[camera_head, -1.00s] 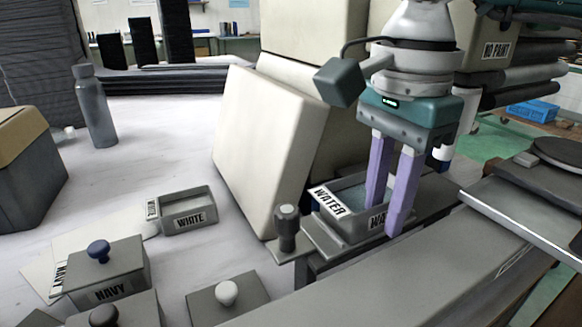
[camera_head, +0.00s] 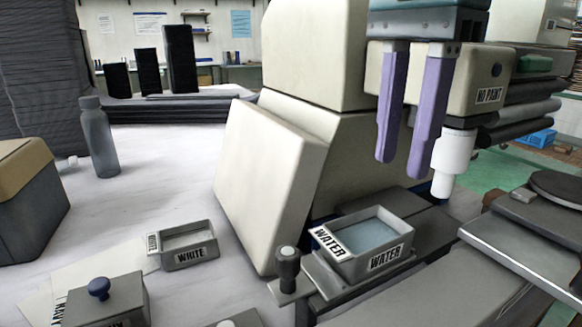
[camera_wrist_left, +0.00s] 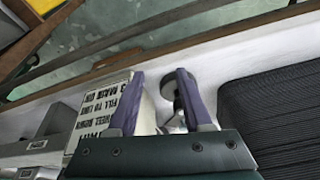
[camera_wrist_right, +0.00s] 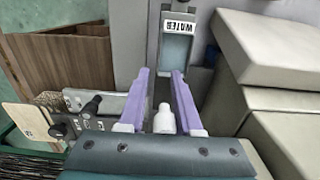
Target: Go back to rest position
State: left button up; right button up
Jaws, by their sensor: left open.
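My right gripper (camera_head: 402,168) hangs in the upper right of the head view. Its purple fingers point down, parted and empty, above and clear of the grey WATER tray (camera_head: 345,270). In the right wrist view the parted fingers (camera_wrist_right: 160,74) point toward the WATER tray (camera_wrist_right: 180,50). A white cylinder (camera_wrist_right: 164,120) shows between them there; in the head view it stands right of the fingers (camera_head: 455,160). My left gripper is outside the head view. In the left wrist view its fingers (camera_wrist_left: 160,78) are parted with nothing held, near a white container with printed text (camera_wrist_left: 105,105).
A pale slanted panel (camera_head: 265,180) stands left of the WATER tray. The WHITE tray (camera_head: 190,258), a blue-knobbed box (camera_head: 105,305) and a grey bottle (camera_head: 98,140) stand on the pale table. A NO PAINT box (camera_head: 485,75) is behind my right gripper.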

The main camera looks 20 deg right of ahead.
jog(key=shift+r, duration=0.35)
jog(key=shift+a, duration=0.1)
